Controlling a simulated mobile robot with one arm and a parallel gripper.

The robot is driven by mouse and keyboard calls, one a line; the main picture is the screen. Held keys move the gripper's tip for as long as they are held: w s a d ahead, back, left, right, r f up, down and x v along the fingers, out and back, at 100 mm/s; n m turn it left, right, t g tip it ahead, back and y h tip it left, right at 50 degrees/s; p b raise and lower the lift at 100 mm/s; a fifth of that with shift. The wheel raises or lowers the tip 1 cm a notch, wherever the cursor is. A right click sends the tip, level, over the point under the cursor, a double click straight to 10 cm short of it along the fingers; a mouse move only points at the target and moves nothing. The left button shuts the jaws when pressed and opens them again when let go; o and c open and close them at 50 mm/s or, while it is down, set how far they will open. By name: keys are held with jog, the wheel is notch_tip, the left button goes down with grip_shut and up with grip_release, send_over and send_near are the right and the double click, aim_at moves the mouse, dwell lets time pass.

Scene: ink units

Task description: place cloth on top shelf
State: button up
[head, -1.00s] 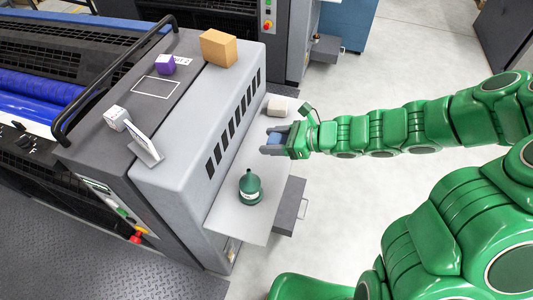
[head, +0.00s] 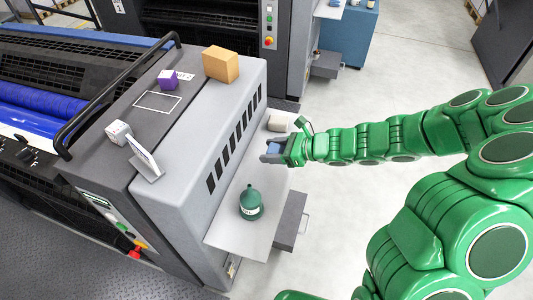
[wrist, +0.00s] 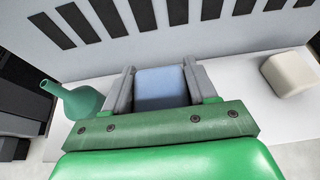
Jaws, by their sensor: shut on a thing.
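My gripper (head: 271,153) is shut on a small blue block-shaped thing, which looks like the folded cloth (head: 275,147). The cloth also shows between the two grey fingers in the wrist view (wrist: 161,88). My gripper is over the side shelf (head: 241,235) of the grey machine, between a green bottle and a beige block. Whether the cloth touches the shelf cannot be told. The machine's top (head: 196,125) is higher, left of my gripper. A white outlined rectangle (head: 158,101) is marked on its dark part.
The green bottle (head: 251,205) and beige block (head: 278,120) stand on the side shelf. On the machine top are an orange-brown box (head: 220,64), purple block (head: 167,80), white cube (head: 118,132) and tilted panel (head: 146,158). A black rail (head: 108,98) runs along the left.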

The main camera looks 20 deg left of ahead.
jog(key=w+a+f, duration=0.2)
jog(key=w+f, duration=0.1)
jog(key=w+a+f, duration=0.1)
jog(key=w+f, duration=0.1)
jog(key=shift+f, duration=0.25)
jog(key=shift+w+a+f, duration=0.2)
jog(key=shift+w+f, duration=0.05)
jog(key=shift+f, duration=0.2)
jog(key=shift+w+a+f, duration=0.2)
jog(key=shift+w+f, duration=0.05)
jog(key=shift+f, duration=1.5)
jog(key=shift+f, duration=0.1)
jog(key=o, duration=1)
jog(key=shift+v, duration=6.1)
